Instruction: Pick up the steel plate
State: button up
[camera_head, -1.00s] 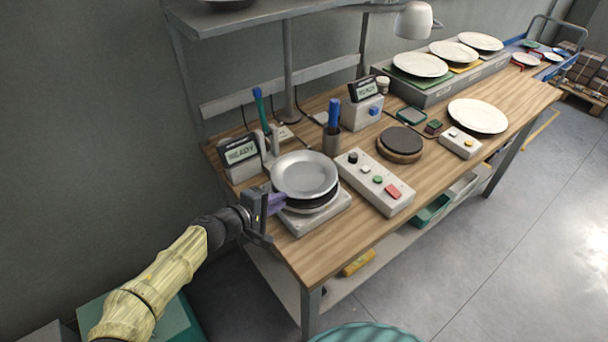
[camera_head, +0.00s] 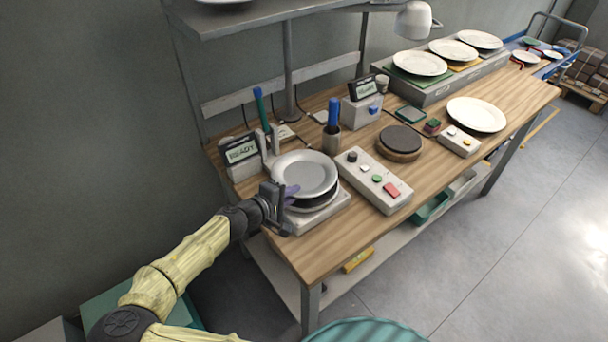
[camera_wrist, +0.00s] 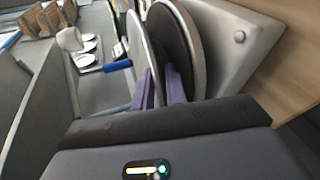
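The steel plate (camera_head: 304,172) is a round, shiny grey plate on top of a small stack at the left of the bench. A dark disc (camera_head: 322,200) shows below it, over a pale base (camera_head: 322,214). My gripper (camera_head: 289,191) is at the plate's near left rim, its purple fingers pointing at the stack. In the wrist view the fingers (camera_wrist: 161,88) stand apart, and the steel plate's edge (camera_wrist: 133,42) runs down toward the space between them. The dark disc (camera_wrist: 168,38) is to its right. I cannot tell whether either finger touches the plate.
A display reading READY (camera_head: 241,151) and a green-handled tool (camera_head: 261,108) stand behind the stack. A button box (camera_head: 374,180) is close on its right. Further right are a dark round pad (camera_head: 401,139) and a white plate (camera_head: 476,114). A shelf (camera_head: 260,20) hangs above.

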jog(key=shift+c, duration=0.2)
grip_shut()
dwell(1.3)
notch_tip(320, 180, up, 10)
jog(key=shift+r+b, duration=0.1)
jog(key=shift+b, duration=0.55)
dwell(0.8)
